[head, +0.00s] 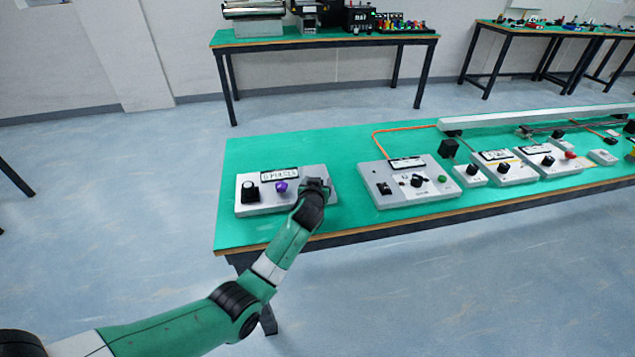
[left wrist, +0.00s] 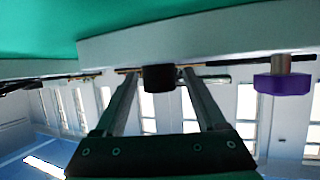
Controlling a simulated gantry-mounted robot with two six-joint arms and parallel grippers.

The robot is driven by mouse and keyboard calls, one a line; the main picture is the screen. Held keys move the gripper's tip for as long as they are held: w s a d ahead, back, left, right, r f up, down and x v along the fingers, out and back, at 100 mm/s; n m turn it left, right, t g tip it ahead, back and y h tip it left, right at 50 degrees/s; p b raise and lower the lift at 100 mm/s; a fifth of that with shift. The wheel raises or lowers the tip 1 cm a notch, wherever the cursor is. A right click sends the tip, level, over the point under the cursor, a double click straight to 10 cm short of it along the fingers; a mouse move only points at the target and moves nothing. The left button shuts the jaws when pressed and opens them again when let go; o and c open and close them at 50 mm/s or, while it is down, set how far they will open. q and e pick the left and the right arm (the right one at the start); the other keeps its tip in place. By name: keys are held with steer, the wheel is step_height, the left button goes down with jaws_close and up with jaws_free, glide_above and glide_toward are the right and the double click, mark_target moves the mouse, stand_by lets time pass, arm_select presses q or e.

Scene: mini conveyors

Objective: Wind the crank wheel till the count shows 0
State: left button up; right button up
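A light grey box (head: 263,208) on the near green table carries a white label plate (head: 279,173); its lettering is too small to read surely. A black knob (head: 250,192) is on its left part and a purple knob (head: 282,187) near its middle. My left gripper (head: 315,187) is over the box's right end, and hides what is there. In the left wrist view my left gripper (left wrist: 158,75) has its two fingers apart, with a black piece (left wrist: 158,78) between their tips and slight gaps beside it. The purple knob (left wrist: 283,84) is at right. My right gripper is not in view.
A second grey control box (head: 415,195) stands to the right, with an orange cable (head: 376,143) behind it. More small boxes (head: 503,166) and a long pale rail (head: 540,116) extend further right. Bare green tabletop (head: 345,160) lies between the boxes.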

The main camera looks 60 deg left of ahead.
arm_select(q)
steer(key=shift+s+d+r, duration=0.1)
steer(key=shift+d+r, duration=0.05)
steer(key=shift+r, duration=0.05)
steer(key=p+v, duration=0.9)
steer(key=shift+s+d+r, duration=0.15)
steer(key=shift+d+r, duration=0.1)
steer(key=shift+r, duration=0.1)
steer(key=shift+s+d, duration=0.2)
steer(key=shift+d, duration=0.15)
steer(key=shift+s+d+p, duration=0.25)
steer(key=shift+p, duration=0.15)
steer(key=shift+f, duration=0.1)
